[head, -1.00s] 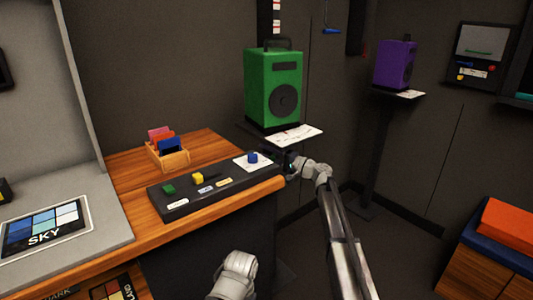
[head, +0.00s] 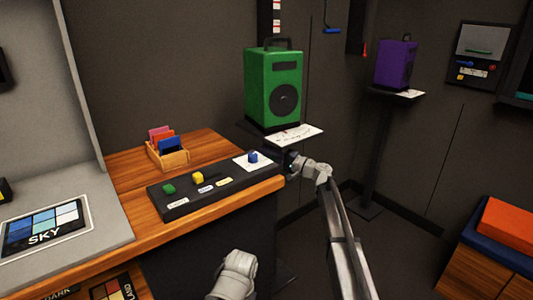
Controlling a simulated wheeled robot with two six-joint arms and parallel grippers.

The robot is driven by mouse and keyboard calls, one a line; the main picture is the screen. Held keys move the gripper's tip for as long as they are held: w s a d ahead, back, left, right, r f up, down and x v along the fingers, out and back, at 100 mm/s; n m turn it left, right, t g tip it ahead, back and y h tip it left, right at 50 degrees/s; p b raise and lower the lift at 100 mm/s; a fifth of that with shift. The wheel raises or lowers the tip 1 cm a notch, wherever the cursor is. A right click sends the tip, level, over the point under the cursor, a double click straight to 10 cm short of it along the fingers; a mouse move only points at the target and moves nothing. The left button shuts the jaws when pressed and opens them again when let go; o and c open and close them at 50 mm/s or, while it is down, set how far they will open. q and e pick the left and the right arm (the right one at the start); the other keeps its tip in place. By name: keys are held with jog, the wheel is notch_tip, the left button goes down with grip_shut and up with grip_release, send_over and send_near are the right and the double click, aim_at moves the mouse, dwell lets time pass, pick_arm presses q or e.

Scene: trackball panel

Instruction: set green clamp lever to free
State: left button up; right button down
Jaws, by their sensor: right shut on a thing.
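The green speaker (head: 273,87) stands upright on a small dark shelf with a white card (head: 295,134). My right gripper (head: 290,158) is just below that card, beside the right end of the wooden counter. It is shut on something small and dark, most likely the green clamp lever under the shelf. The lever is hidden by the fingers, so its setting cannot be read. My left arm shows only as a grey link at the bottom; its gripper is not in view.
The black panel (head: 222,188) with green, yellow and blue knobs lies on the counter (head: 113,190), close left of my right gripper. A card box (head: 168,155) stands behind it. A purple speaker (head: 395,64) is on a stand to the right. The floor between is clear.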

jog(key=shift+f, duration=0.1)
dwell(0.8)
jog(key=shift+w+d+f+n+g+h+p, duration=0.2)
jog(key=shift+f+n+h, duration=0.3)
jog(key=shift+n, duration=0.55)
jog(key=shift+w+d+f+n+g+h+p, duration=0.1)
jog(key=shift+d+f+n+g+h+p, duration=0.2)
jog(key=shift+f+n, duration=0.6)
jog(key=shift+w+d+f+n+g+h+p, duration=0.2)
jog(key=shift+f+n+h+p, duration=0.15)
jog(key=shift+n, duration=0.9)
jog(key=c, duration=0.9)
grip_release()
jog(key=shift+s, duration=0.1)
jog(key=p+v, duration=0.1)
jog(key=v, duration=0.6)
jog(key=shift+s+d, duration=0.15)
jog(key=shift+d, duration=0.15)
